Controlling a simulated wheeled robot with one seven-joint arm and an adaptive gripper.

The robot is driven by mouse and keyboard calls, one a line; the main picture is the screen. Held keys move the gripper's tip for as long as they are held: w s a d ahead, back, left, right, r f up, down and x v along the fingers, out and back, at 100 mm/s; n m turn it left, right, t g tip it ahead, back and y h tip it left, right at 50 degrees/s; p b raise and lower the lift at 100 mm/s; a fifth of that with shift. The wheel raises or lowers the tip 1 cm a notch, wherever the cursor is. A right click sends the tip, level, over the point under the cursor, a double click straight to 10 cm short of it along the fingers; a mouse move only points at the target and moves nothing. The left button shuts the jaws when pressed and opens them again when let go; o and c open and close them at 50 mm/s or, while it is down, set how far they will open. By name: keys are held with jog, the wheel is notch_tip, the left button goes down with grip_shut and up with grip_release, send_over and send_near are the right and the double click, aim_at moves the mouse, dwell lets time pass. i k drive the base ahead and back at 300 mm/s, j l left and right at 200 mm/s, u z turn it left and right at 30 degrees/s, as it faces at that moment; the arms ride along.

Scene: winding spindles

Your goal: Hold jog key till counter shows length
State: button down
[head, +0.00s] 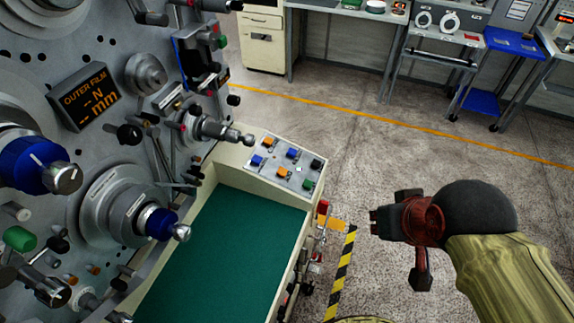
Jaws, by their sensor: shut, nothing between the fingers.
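A sloped control panel (276,166) with blue, orange, green and black keys sits at the end of the winding machine. I cannot read its labels, so I cannot tell which key is the jog key. No other counter is readable. My gripper (374,222) is at the right, over the floor, clear of the panel and pointing left towards the machine. It is shut and empty, touching nothing.
Winding spindles with blue collars (160,224) stick out of the grey machine face. A green bed (215,260) lies below the panel. Red and yellow fittings (323,213) project from its side. Benches and a blue cart (512,42) stand at the back. Open floor surrounds my gripper.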

aim_at(282, 171)
jog(key=i+l+u, duration=0.1)
jog(key=l+u, duration=0.15)
jog(key=u, duration=0.15)
jog(key=i+l+u, duration=0.1)
jog(key=l+u, duration=0.15)
jog(key=u, duration=0.2)
jog(key=l+u, duration=0.4)
jog(key=i+j, duration=0.05)
jog(key=j, duration=0.05)
